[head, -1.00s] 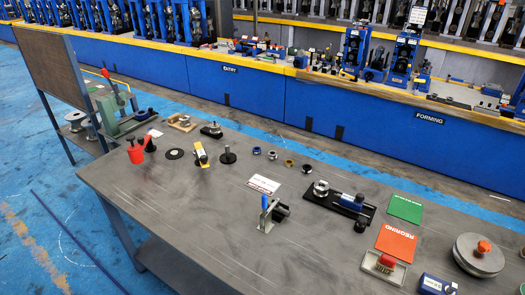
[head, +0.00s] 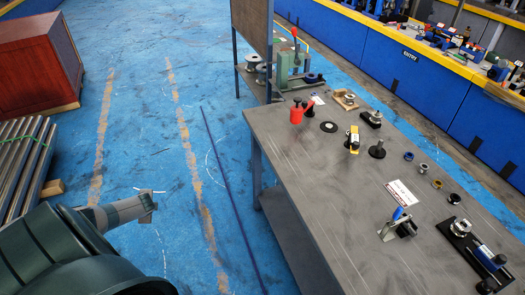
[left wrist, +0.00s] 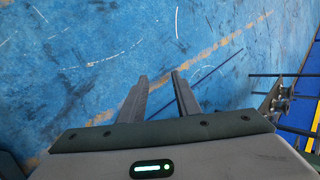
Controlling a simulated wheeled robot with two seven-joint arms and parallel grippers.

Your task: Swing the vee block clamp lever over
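A small metal fixture (head: 397,225) with a dark cylindrical part stands near the front edge of the grey workbench (head: 325,190). Its blue-handled lever (head: 398,213) sticks up; it looks like the vee block clamp, but the vee is too small to make out. My left gripper (head: 149,201) is over the blue floor, well left of the bench and apart from the fixture. In the left wrist view its two fingers (left wrist: 160,78) are apart with only floor between them. My right gripper is not in view.
A red push-knob tool (head: 297,112), a yellow-labelled tool (head: 353,140) and a black rail fixture (head: 470,250) sit on the bench. A dark panel frame (head: 252,25) stands behind it. Metal bars (head: 22,165) and a red-brown cabinet (head: 35,60) are at left. Floor between is clear.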

